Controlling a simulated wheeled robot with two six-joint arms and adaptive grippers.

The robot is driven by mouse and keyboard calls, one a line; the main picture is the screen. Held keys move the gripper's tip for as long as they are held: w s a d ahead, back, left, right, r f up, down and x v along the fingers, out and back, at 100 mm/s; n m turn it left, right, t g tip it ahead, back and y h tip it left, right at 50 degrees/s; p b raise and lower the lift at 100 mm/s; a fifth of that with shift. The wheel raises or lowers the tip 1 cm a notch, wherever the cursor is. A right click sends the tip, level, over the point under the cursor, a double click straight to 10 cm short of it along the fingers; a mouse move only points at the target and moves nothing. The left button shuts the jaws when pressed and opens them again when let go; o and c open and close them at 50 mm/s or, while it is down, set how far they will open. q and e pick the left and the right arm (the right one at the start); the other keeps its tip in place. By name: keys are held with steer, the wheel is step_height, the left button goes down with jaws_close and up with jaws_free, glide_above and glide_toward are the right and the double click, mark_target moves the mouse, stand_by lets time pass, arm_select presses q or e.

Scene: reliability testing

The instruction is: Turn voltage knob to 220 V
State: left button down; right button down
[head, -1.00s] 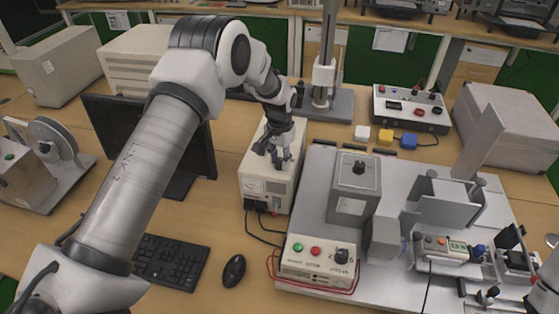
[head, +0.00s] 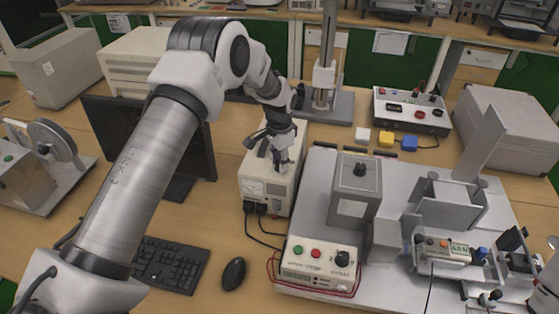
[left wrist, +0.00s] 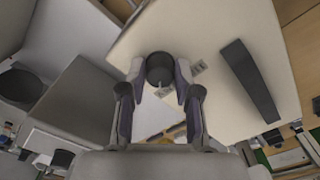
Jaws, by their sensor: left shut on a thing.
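A small pointer and a pale label show beside the knob; the markings are too small to read. In the head view the gripper hides the knob. My right gripper does not show.
The dark handle (left wrist: 250,80) rises beside the gripper. A grey box with a black knob (head: 357,187) stands to the right on a grey platform. A control box (head: 318,266) with buttons is in front. A monitor (head: 150,140) is to the left.

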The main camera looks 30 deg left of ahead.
arm_select(q)
steer(key=shift+s+f, duration=0.25)
steer(key=shift+f, duration=0.05)
steer(key=c, duration=1)
jaws_free()
steer(key=shift+o, duration=1)
steer(key=shift+w, duration=0.2)
step_height(320, 180, up, 12)
